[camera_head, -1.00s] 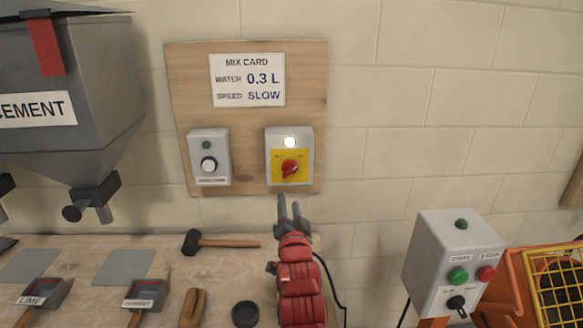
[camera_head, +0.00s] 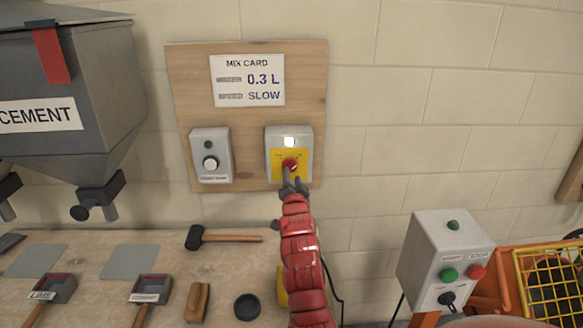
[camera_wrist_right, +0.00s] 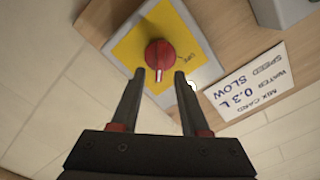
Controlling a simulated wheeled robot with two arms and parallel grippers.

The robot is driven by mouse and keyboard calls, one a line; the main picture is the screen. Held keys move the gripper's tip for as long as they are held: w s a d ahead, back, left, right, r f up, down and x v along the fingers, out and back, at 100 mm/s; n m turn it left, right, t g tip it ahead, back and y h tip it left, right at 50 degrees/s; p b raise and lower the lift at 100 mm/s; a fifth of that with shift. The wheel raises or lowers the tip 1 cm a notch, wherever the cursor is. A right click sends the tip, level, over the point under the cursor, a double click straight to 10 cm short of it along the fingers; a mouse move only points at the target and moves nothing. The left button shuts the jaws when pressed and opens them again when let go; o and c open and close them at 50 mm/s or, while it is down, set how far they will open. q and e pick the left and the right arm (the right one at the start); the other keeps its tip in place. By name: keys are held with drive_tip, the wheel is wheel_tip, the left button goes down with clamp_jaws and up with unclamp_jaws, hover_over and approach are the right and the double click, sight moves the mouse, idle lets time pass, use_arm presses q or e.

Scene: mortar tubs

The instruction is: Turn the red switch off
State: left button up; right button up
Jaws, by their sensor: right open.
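The red switch (camera_head: 290,164) is a rotary knob on a yellow plate in a grey box (camera_head: 304,136) on the wooden wall board. A lamp (camera_head: 289,142) above it is lit white. My right gripper (camera_head: 292,184) is at the lower part of the knob and partly hides it. In the right wrist view the red knob (camera_wrist_right: 160,54) has a white pointer mark directed toward my gripper. My open fingers (camera_wrist_right: 157,74) lie on either side of its pointer end, with gaps visible. I cannot tell whether they touch it. My left gripper is not in view.
A second grey box (camera_head: 211,155) with a round knob is left of the switch, under the mix card (camera_head: 247,80). A mallet (camera_head: 222,237) lies on the bench. A control box (camera_head: 446,262) with green and red buttons stands right. Bare wall lies right of the board.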

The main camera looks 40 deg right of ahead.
sight(291, 170)
drive_tip(key=shift+p+x, duration=0.45)
drive_tip(key=shift+x, duration=1.7)
drive_tip(key=shift+c, duration=0.2)
clamp_jaws()
